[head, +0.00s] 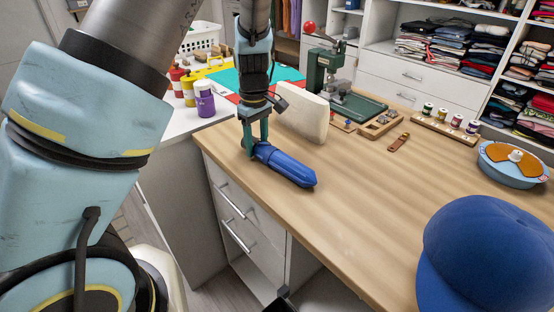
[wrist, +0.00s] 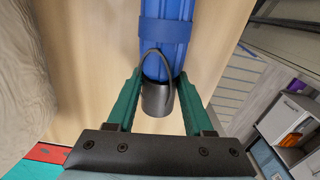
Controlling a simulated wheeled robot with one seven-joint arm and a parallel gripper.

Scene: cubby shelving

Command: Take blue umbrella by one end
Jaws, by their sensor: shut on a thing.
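The blue umbrella (head: 286,166) is folded and lies on the wooden counter near its front left corner. It also shows in the wrist view (wrist: 164,38), with a blue strap and a dark handle end with a loop. My gripper (head: 257,149) is at the umbrella's left end, pointing down. In the wrist view my gripper's green fingers (wrist: 158,97) stand on both sides of the dark handle end, shut on it. The far end of the umbrella points to the right, away from my gripper.
A cream-coloured block (head: 303,117) stands just behind the umbrella. A green press (head: 335,85) and wooden trays stand further back. A blue cap (head: 487,255) and a blue round tin (head: 512,163) are at the right. The middle of the wooden counter (head: 370,190) is clear.

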